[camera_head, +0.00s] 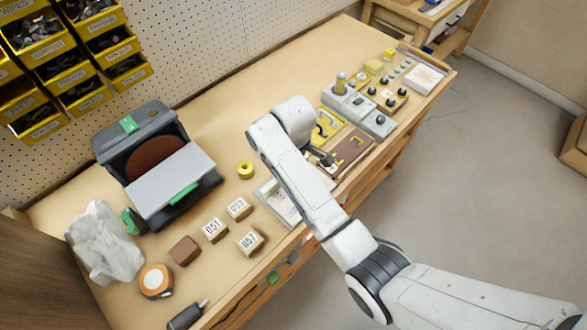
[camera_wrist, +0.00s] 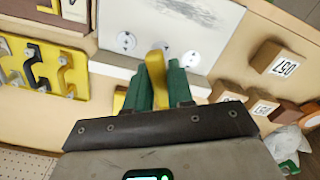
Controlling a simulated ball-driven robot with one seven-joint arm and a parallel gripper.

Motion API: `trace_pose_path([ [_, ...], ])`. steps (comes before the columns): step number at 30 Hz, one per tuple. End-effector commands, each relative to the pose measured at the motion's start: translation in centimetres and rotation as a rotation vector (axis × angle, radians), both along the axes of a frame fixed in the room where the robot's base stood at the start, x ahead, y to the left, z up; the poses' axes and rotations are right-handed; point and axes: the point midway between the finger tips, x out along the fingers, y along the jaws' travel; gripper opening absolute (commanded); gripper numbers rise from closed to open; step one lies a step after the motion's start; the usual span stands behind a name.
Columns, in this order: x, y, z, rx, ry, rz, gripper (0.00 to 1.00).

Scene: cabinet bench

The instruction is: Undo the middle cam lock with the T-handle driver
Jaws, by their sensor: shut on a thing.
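My gripper (camera_wrist: 160,88) has green fingers and is shut on a yellow piece, which I take to be the T-handle driver (camera_wrist: 156,68). A pale panel (camera_wrist: 205,22) with a grey smear lies just beyond the fingertips in the wrist view. A left round lock (camera_wrist: 126,41) and a right round lock (camera_wrist: 190,59) show along its near edge. The driver stands in front of the spot between them and largely hides the middle lock; I cannot tell whether its tip is seated there. In the head view my arm covers part of the panel (camera_head: 277,204), and the gripper is not clearly seen.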

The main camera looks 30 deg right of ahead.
Motion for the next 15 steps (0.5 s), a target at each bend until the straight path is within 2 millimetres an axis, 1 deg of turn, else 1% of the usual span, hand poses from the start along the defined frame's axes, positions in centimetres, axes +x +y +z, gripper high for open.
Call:
trace_pose_path([
  [3,-0.11,0.02,-0.21,0.001,0.003,0.142,0.0],
  [6,-0.11,0.0,-0.23,0.002,0.003,0.222,0.0],
  [9,-0.13,0.04,-0.25,0.002,0.003,0.251,0.0],
  [15,-0.16,0.05,-0.28,0.002,0.005,0.251,0.0],
])
